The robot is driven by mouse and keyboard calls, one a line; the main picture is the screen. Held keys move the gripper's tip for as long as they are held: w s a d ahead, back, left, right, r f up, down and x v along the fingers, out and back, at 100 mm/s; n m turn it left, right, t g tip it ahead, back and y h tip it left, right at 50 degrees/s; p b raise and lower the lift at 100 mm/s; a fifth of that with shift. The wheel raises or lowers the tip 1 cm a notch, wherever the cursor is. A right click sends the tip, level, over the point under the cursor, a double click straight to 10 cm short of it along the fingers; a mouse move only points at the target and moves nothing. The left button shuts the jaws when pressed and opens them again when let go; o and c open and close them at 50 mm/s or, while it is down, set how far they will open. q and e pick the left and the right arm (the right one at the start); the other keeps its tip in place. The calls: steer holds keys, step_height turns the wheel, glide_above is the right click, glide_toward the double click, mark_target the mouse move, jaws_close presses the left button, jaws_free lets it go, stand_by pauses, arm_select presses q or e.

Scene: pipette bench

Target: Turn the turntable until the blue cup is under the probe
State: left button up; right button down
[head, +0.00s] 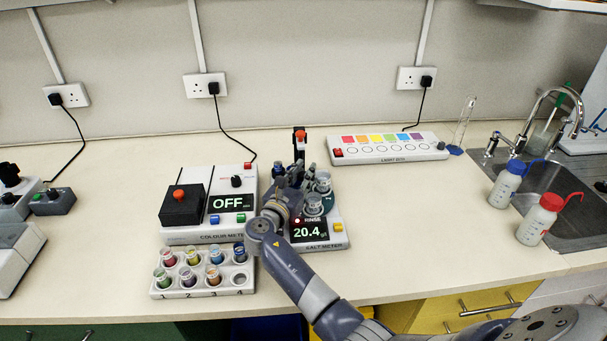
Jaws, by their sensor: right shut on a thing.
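The salt meter (338,236) stands mid-bench, with a display reading 20.4 and a label RINSE. Its turntable is mostly hidden behind my right gripper and wrist. Grey-topped cups (323,181) and (313,203) show on its right and front. A small dark-blue piece (278,170) shows at its back left; I cannot tell whether it is the blue cup. The dark probe stand (299,150) with a red top rises behind, its tip hidden. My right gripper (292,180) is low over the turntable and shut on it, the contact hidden. My left gripper is not in view.
Left of the salt meter stands the colour meter (180,235), reading OFF. In front is a rack (203,292) of coloured vials. A light box (380,159) lies behind right. Two wash bottles (540,220) and (508,184) stand by the sink. The bench right of the meter is clear.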

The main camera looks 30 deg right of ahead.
steer(key=shift+a+f, duration=0.1)
steer(key=shift+f, duration=0.3)
steer(key=c, duration=1.5)
jaws_free()
steer(key=shift+s, duration=0.1)
steer(key=shift+c, duration=0.2)
steer(key=shift+o, duration=0.7)
steer(key=shift+r, duration=0.25)
steer(key=shift+a, duration=0.1)
steer(key=v, duration=1.1)
steer(key=shift+s+a, duration=0.3)
